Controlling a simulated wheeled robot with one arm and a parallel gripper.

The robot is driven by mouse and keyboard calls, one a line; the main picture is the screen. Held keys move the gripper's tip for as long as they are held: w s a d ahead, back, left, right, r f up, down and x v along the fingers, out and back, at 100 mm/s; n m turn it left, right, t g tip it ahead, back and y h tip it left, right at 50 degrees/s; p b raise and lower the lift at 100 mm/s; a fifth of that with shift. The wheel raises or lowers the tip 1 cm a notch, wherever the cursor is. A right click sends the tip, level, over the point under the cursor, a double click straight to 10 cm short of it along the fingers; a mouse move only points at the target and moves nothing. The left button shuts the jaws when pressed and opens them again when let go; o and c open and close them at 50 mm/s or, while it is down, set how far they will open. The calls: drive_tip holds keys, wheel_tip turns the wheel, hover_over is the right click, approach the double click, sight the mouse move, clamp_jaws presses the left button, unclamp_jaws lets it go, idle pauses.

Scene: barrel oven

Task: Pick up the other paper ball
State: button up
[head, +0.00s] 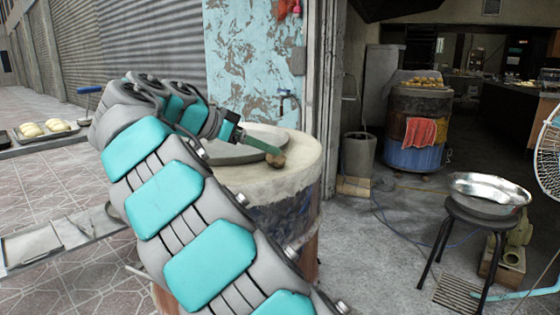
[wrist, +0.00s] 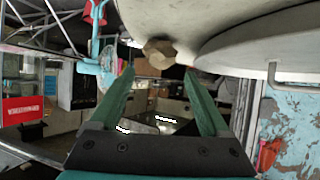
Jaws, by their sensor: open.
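A small brown crumpled paper ball (head: 276,159) sits on the pale top of the barrel oven (head: 305,152), near its rim. My gripper (head: 264,149) reaches over the barrel top from the left, with its green fingers pointing at the ball. In the wrist view the scene appears upside down, and the paper ball (wrist: 160,54) shows just beyond and between the tips of my open gripper (wrist: 159,71). The fingers are apart and nothing is held. Whether a fingertip touches the ball I cannot tell. No second paper ball is clear in view.
A round grey lid (head: 232,152) lies on the barrel top beside my gripper. A metal bowl (head: 488,190) stands on a black stool at right, near a white fan (head: 549,150). Another barrel (head: 418,128) with a red cloth stands farther back. Trays with dough (head: 42,128) are at left.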

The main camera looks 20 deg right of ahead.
sight(285, 165)
drive_tip(key=shift+w+d+f, duration=0.2)
drive_tip(key=shift+d, duration=0.35)
drive_tip(key=shift+s+x, duration=0.15)
drive_tip(key=shift+x, duration=1.5)
drive_tip(key=shift+s+x, duration=0.1)
drive_tip(key=shift+x, duration=1.55)
drive_tip(key=shift+f, duration=0.1)
clamp_jaws()
